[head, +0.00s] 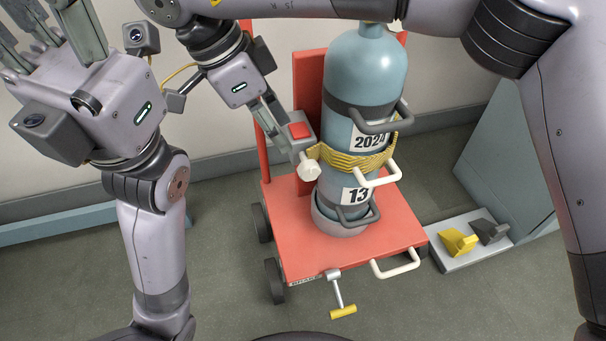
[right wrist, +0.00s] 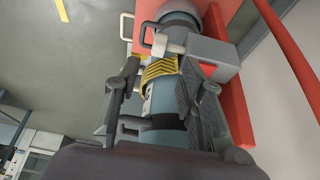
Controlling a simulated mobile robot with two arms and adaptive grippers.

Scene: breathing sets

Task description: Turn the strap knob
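The strap knob (head: 309,168) is a pale, faceted knob at the end of a grey ratchet block with a red top (head: 299,130). A yellow strap (head: 352,160) runs from it around a blue-grey gas cylinder (head: 366,70), which stands upright on a red cart. My right gripper (head: 280,130) is by the block, on its upper left. In the right wrist view its fingers (right wrist: 155,88) are spread and nothing is held between them; the knob (right wrist: 173,48) shows beyond the tips.
The red cart's platform (head: 300,246) has a white front handle (head: 395,264) and a yellow-ended lever (head: 342,311). Grey and white handles project from the cylinder's right side. A pedal plate (head: 456,262) with yellow and dark pedals lies at right. The floor at left is clear.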

